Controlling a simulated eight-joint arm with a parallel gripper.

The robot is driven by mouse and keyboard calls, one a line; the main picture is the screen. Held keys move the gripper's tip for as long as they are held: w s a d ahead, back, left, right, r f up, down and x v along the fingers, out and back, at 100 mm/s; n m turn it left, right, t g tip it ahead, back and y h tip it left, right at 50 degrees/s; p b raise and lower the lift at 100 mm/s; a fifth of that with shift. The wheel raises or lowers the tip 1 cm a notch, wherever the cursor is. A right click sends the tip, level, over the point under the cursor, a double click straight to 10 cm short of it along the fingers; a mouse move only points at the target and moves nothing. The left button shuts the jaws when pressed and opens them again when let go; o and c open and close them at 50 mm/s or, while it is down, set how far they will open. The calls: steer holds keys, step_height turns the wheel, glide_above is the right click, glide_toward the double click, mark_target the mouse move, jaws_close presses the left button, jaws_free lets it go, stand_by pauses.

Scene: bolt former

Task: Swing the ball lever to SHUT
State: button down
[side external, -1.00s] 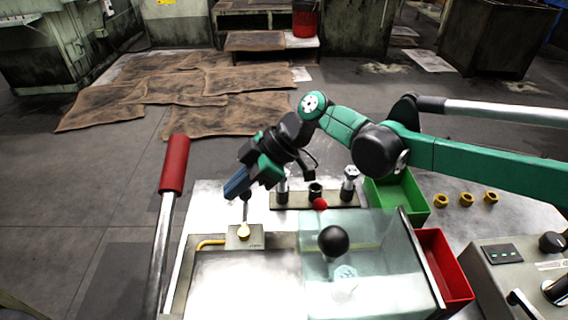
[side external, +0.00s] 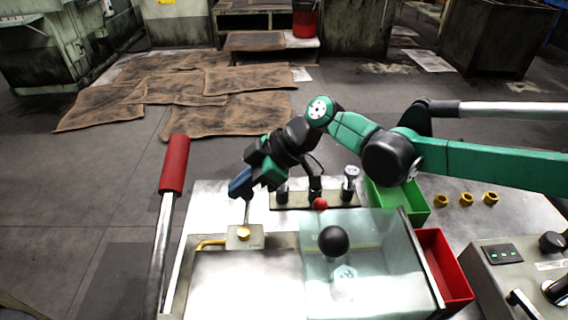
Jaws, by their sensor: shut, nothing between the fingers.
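A small red ball (side external: 320,204) stands at the front edge of the dark fixture strip behind the clear guard. A larger black ball knob (side external: 333,240) shows at the clear guard; its stem is hard to make out. I cannot tell for certain which one is the ball lever, and no SHUT mark is readable. My gripper (side external: 246,212) is shut and empty, pointing down to the left of both balls.
A clear guard box (side external: 375,285) covers the bench's front middle. A long red-handled lever (side external: 174,165) stands at left. A green bin (side external: 408,205) and a red bin (side external: 447,268) are at right, near several brass nuts (side external: 465,199) and a control box (side external: 500,265).

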steer(key=shift+d, duration=0.15)
steer(key=shift+s+d, duration=0.1)
steer(key=shift+d, duration=0.65)
steer(key=shift+s+d, duration=0.35)
steer(key=shift+d, duration=0.55)
steer(key=shift+s+d, duration=0.2)
steer(key=m+t, duration=0.1)
steer(key=m, duration=0.1)
steer(key=s+d+m+t, duration=0.1)
steer(key=m+t, duration=0.1)
steer(key=shift+s+d, duration=0.15)
steer(key=shift+s+d+h, duration=0.15)
steer(key=shift+s+h, duration=0.05)
steer(key=shift+h, duration=0.1)
steer(key=shift+s+d, duration=0.1)
steer(key=shift+s, duration=0.05)
steer(key=shift+v, duration=2.8)
